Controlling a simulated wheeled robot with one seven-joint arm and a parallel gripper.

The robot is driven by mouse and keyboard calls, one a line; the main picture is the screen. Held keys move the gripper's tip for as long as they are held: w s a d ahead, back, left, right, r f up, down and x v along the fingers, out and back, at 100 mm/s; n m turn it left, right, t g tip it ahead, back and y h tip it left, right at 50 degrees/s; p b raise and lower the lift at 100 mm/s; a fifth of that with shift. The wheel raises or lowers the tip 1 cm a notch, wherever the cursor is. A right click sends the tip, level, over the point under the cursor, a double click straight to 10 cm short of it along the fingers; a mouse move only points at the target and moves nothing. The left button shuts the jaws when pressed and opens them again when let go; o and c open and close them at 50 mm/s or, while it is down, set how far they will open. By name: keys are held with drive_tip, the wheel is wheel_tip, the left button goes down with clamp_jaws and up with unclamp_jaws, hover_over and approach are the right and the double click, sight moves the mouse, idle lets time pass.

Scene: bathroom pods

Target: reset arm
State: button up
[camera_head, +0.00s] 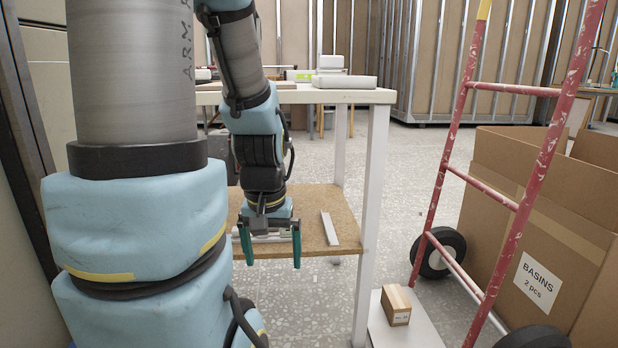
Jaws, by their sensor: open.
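My gripper (270,244) hangs pointing down at the front edge of the low wooden shelf (316,202) of a white-framed table (374,190). Its two green fingers are spread apart, and I see nothing held between them. My arm bends down from the top of the picture, with large blue and grey links filling the left side. A pale strip (330,229) lies on the shelf to the right of my gripper. Light pieces show just behind the fingers; I cannot tell what they are.
A white box (344,82) and other items lie on the tabletop. A red hand truck (520,205) stands at the right, with a small carton (396,305) on its plate. A large basins carton (540,220) is behind it. The speckled floor between table and hand truck is clear.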

wheel_tip(320, 180, up, 37)
drive_tip(key=p, duration=3.6)
drive_tip(key=shift+w, duration=0.15)
drive_tip(key=shift+d, duration=0.1)
drive_tip(key=shift+c, duration=0.2)
